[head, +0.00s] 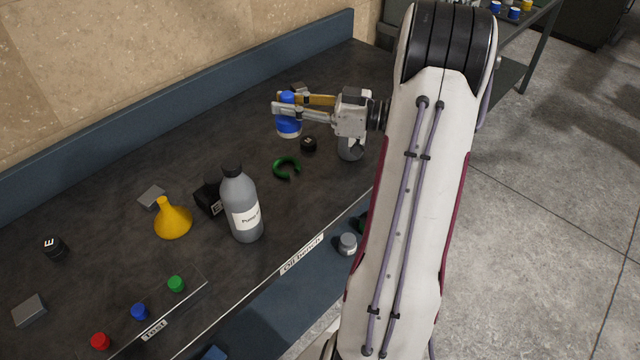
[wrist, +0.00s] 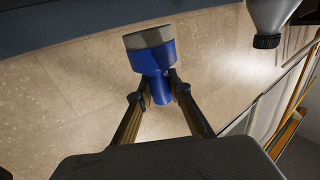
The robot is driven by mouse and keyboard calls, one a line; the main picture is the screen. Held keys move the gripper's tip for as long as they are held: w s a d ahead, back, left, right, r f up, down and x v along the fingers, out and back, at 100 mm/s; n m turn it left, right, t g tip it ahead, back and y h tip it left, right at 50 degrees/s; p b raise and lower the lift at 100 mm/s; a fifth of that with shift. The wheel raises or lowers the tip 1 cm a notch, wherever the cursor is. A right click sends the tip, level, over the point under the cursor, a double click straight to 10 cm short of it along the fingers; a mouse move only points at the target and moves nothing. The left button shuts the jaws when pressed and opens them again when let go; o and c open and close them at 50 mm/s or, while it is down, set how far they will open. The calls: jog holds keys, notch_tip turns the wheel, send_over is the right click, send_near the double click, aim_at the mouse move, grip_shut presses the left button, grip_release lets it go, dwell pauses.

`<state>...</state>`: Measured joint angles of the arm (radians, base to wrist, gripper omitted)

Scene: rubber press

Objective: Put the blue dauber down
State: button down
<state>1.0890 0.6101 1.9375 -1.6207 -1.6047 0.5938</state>
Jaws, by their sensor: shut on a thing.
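The blue dauber (head: 288,127) is at the back right of the dark bench (head: 110,205) in the head view. My gripper (head: 275,104) reaches in from the right and is shut on the dauber's narrow blue handle. The handle's top shows above the fingers and the wider blue head with a pale rim hangs below. I cannot tell whether its lower end touches the bench. In the wrist view, which looks upside down, the dauber (wrist: 154,62) sits between both fingertips (wrist: 158,90), its grey end pointing up in the picture.
A green open ring (head: 287,167) and a black cap (head: 308,144) lie close to the dauber. The bench left of the dauber, along the back wall, is clear.

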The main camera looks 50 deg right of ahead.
aim_at(294, 129)
jog(key=shift+n+g+y, duration=0.6)
jog(key=shift+n+y, duration=0.1)
jog(key=shift+y, duration=0.2)
jog(key=s+f, duration=0.1)
jog(key=s, duration=0.1)
jog(key=s+d+f, duration=0.1)
jog(key=s+f, duration=0.1)
jog(key=s+d+f, duration=0.1)
jog(key=s, duration=0.2)
jog(key=shift+d+f, duration=0.25)
jog(key=shift+f, duration=0.1)
jog(key=shift+f, duration=2.45)
jog(key=shift+f, duration=0.1)
jog(key=shift+f, duration=2.2)
jog(key=shift+f, duration=0.2)
jog(key=c, duration=1.8)
grip_release()
jog(key=shift+c, duration=0.2)
